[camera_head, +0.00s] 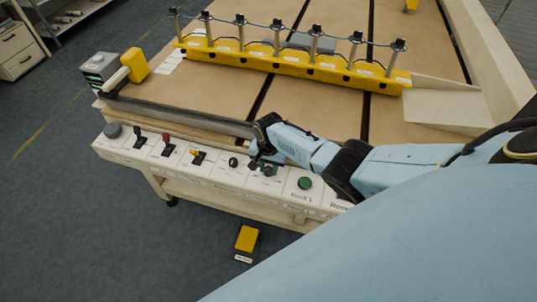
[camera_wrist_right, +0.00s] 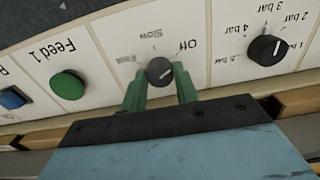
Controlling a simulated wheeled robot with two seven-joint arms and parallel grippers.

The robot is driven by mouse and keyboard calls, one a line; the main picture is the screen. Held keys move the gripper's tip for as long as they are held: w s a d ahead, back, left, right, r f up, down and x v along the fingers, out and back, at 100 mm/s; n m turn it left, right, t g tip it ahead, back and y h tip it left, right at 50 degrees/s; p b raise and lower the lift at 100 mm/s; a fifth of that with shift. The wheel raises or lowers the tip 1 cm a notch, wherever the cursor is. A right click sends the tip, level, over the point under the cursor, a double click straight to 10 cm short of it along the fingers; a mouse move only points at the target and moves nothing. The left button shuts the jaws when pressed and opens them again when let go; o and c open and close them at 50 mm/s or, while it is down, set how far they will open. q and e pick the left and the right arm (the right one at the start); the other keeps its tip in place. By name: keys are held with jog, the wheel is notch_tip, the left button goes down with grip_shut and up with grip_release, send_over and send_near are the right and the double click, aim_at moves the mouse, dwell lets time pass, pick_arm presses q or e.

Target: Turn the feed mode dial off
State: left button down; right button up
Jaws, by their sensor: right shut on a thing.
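The feed mode dial (camera_wrist_right: 159,71) is a small dark round knob on a white panel. Labels around it read "Off" at the right, "Slow" at the top and a blurred word at the left. A pale mark on the knob slants up and right, roughly toward "Off". My right gripper (camera_wrist_right: 160,85) has its two green fingers on either side of the knob, shut on it. In the head view my right gripper (camera_head: 264,167) is at the panel and hides the dial. My left gripper is not in view.
A green Feed 1 button (camera_wrist_right: 67,85) and a black pressure knob (camera_wrist_right: 267,50) flank the dial. The control panel (camera_head: 230,180) carries several other switches. A yellow clamp bar (camera_head: 290,62) lies on the table above. A yellow pedal (camera_head: 247,240) is on the floor.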

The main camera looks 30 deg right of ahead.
aim_at(269, 169)
dwell(0.3)
jog(key=o, duration=1)
jog(key=shift+r, duration=0.5)
notch_tip(269, 169, up, 12)
jog(key=p, duration=0.3)
jog(key=shift+r+p, duration=0.25)
jog(key=shift+p, duration=0.05)
